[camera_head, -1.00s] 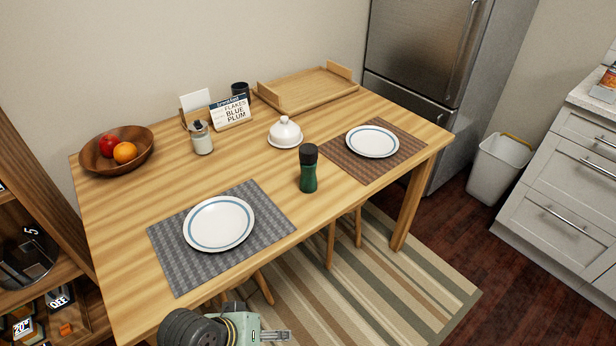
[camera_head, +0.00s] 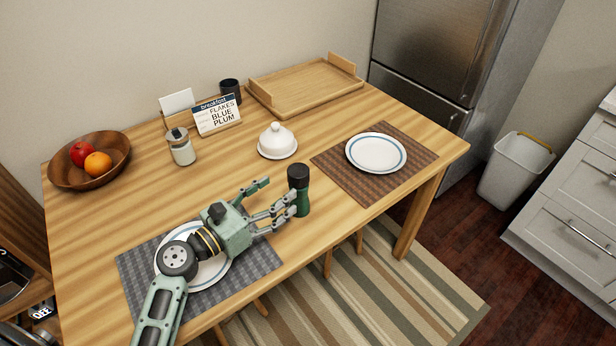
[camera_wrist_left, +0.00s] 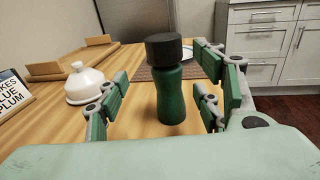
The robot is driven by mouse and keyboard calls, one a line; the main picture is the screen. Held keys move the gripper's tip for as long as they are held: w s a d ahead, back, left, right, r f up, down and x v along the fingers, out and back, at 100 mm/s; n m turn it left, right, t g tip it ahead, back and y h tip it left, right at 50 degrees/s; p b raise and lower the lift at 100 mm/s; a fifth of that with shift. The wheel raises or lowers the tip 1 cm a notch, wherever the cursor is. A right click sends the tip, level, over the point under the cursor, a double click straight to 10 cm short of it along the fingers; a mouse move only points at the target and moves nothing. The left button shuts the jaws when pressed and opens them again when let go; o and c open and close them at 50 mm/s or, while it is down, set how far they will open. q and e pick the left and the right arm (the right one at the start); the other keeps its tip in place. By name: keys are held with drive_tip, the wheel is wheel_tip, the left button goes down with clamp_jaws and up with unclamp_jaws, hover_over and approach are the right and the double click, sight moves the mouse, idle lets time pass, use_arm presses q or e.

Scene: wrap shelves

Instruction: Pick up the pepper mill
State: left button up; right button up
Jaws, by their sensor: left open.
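The pepper mill (camera_head: 301,199) is a dark green bottle shape with a black top, standing upright on the wooden table near its front edge. It also shows in the left wrist view (camera_wrist_left: 170,92), between the two fingers. My left gripper (camera_head: 281,197) is open, with its fingers reaching toward the mill from the left. In the wrist view a gap shows on each side of the mill, wider on the left. In the head view the near finger overlaps the mill's lower left side. My right gripper is not in view.
A plate (camera_head: 212,272) on a grey mat (camera_head: 262,262) lies under my left arm. A white butter dish (camera_head: 277,141) stands behind the mill. Another plate (camera_head: 376,153) lies on a brown mat (camera_head: 333,163) to the right. A jar, menu card, fruit bowl and tray stand farther back.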

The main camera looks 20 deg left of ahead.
sight(291, 186)
use_arm(q)
drive_tip(key=shift+w+d+r, duration=0.25)
drive_tip(key=shift+w+d, duration=0.15)
drive_tip(key=shift+w, duration=0.1)
drive_tip(key=shift+w+d+r, duration=0.2)
drive_tip(key=shift+w+d, duration=0.15)
drive_tip(key=shift+w, duration=0.15)
drive_tip(key=shift+w+d+f+b, duration=0.2)
drive_tip(key=shift+w+d+b, duration=0.15)
drive_tip(key=shift+w+d, duration=0.15)
drive_tip(key=shift+w+d+f+b, duration=0.2)
drive_tip(key=shift+w+d+b, duration=0.15)
drive_tip(key=shift+w, duration=0.2)
drive_tip(key=shift+x, duration=0.95)
drive_tip(key=shift+w, duration=0.1)
drive_tip(key=c, duration=1.5)
clamp_jaws()
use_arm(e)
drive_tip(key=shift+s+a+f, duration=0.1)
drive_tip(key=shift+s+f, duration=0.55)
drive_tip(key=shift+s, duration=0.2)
